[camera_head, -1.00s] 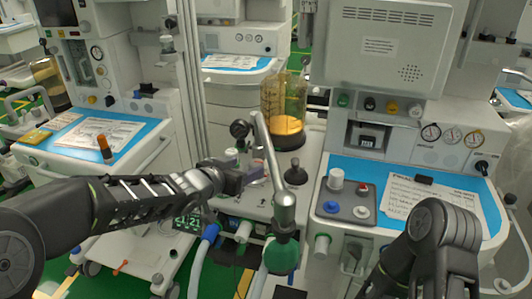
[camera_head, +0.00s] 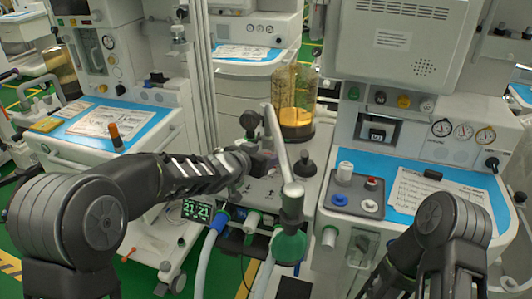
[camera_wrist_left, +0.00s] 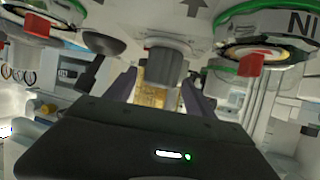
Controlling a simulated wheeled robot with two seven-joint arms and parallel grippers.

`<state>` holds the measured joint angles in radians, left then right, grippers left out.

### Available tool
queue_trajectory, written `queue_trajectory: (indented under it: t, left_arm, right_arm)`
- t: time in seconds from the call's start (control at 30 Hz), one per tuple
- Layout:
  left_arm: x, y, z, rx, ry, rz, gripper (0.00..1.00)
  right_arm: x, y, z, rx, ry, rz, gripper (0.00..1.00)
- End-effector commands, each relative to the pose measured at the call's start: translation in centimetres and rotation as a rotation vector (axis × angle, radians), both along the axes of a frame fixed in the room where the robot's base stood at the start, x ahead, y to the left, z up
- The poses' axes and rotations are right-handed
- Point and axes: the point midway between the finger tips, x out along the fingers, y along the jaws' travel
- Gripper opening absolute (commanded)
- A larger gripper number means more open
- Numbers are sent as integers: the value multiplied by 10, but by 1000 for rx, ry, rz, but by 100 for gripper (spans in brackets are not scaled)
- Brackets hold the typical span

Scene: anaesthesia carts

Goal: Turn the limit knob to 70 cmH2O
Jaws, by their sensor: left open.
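In the left wrist view a grey ribbed knob (camera_wrist_left: 167,66) on a pale round base sits between and just beyond the fingertips of my left gripper (camera_wrist_left: 162,84). It looks like the limit knob, but no scale or pointer is readable. The two dark fingers stand apart, with the knob not visibly clamped. In the head view my left gripper (camera_head: 264,162) is over the middle cart's top, left of the silver breathing arm (camera_head: 288,190); the knob there is hidden or too small to tell. Of my right arm only links show at lower right; its gripper is out of view.
A black round gauge (camera_head: 249,119) stands just behind the left gripper. A black knob (camera_head: 305,163) and the clear bellows (camera_head: 296,105) are to its right. A green bag mount (camera_head: 289,246) and hoses hang in front. Red-tabbed dials (camera_wrist_left: 258,50) flank the knob in the wrist view.

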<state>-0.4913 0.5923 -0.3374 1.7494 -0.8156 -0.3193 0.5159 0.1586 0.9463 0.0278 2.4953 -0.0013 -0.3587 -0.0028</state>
Motion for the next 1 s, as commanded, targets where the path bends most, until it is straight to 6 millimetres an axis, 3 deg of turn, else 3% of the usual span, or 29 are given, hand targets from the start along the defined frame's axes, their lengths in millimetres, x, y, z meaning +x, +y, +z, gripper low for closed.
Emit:
queue_trajectory:
  t: [0.37, 1.0]
  left_arm:
    - [5, -3, -3, 0, 0, 0, 61]
    - [5, -3, -3, 0, 0, 0, 9]
  right_arm:
    - [0, 0, 1, 0, 0, 0, 0]
    - [0, 0, 1, 0, 0, 0, 0]
